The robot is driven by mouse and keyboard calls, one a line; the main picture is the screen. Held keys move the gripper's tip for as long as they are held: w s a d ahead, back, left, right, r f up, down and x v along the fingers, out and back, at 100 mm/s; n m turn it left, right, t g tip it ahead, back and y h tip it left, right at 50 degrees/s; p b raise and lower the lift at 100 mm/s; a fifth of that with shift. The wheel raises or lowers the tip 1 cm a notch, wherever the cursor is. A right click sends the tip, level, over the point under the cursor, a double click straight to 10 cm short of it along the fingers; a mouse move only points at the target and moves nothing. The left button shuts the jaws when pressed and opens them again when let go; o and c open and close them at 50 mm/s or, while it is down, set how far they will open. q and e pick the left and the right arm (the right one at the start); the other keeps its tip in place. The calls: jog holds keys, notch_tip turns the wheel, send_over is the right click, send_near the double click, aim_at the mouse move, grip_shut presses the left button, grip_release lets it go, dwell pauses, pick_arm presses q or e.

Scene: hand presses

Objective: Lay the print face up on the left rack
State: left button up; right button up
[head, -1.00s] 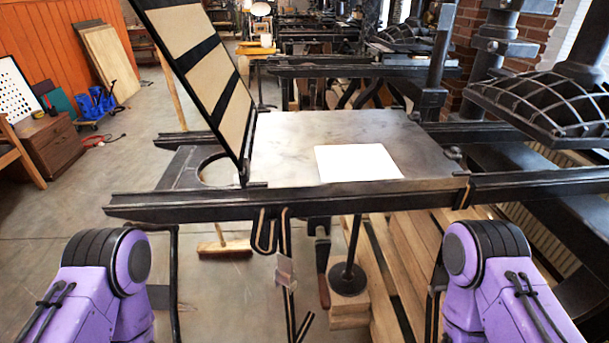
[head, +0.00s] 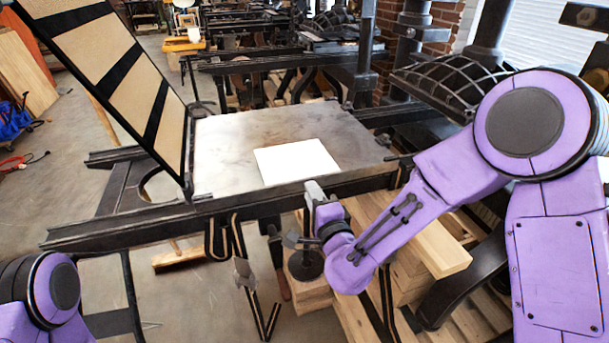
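The print is a white sheet (head: 296,161) lying flat on the press bed (head: 228,140), near its front edge. Its upper side looks blank white. My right gripper (head: 310,190) is at the front rail of the press, just in front of the sheet's near edge and apart from it. Its fingers are small and partly hidden by the wrist, so I cannot tell whether they are open. My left arm (head: 62,288) shows only at the bottom left corner; its gripper is out of view. I cannot make out the left rack in this view.
The raised frame (head: 118,85) with tan panels is hinged at the bed's left side. The front rail (head: 130,228) runs between me and the bed. The heavy dark press head (head: 450,80) stands at the right. Wooden beams (head: 425,235) lie below right.

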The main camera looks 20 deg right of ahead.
jog(key=w, duration=0.6)
jog(key=shift+w, duration=0.25)
jog(key=shift+a, duration=0.1)
